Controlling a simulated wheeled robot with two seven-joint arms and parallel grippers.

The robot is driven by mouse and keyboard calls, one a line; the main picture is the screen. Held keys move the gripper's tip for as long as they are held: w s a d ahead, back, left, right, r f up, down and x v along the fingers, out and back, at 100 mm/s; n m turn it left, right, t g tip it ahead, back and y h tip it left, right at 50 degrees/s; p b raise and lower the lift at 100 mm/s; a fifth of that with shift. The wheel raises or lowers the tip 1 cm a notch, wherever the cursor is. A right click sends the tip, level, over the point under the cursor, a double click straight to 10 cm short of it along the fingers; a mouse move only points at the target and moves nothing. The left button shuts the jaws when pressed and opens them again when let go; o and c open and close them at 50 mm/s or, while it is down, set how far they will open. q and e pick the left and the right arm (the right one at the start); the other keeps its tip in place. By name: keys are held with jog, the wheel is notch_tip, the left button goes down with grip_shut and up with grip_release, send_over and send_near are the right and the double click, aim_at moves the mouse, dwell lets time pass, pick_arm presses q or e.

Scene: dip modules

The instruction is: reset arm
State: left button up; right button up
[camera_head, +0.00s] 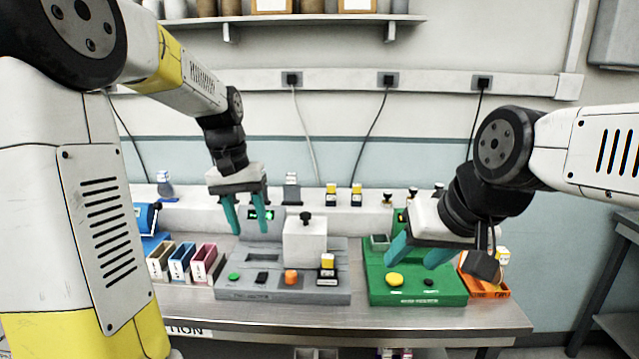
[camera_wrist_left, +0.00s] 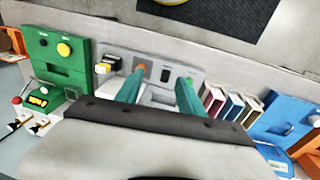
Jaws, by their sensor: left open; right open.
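My left gripper (camera_head: 246,212) has teal fingers and hangs open and empty above the back of the grey station. In the left wrist view its two fingers (camera_wrist_left: 160,92) stand apart with nothing between them, over the grey panel. My right gripper (camera_head: 420,255) is open and tilted over the green station (camera_head: 420,290), and no object shows between its fingers. The grey station (camera_head: 325,292) carries a green button, a black button, an orange knob and a white block (camera_head: 304,242) with a black knob. The green station also shows in the left wrist view (camera_wrist_left: 65,62).
Several small open bins (camera_head: 182,262) stand left of the grey station. An orange tray (camera_head: 487,290) lies at the right end of the metal table (camera_head: 400,318). A raised white ledge (camera_head: 345,218) behind holds several small yellow and black modules. The table's front strip is clear.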

pick_arm(q)
jog(key=s+d+r+t, duration=0.1)
jog(key=s+t, duration=0.2)
jog(key=s, duration=0.5)
jog(key=s+d+r+t, duration=0.1)
jog(key=s+r+t, duration=0.1)
jog(key=s, duration=0.7)
jog(key=shift+r+t+h, duration=0.3)
jog(key=shift+t, duration=0.1)
jog(key=shift+s, duration=0.1)
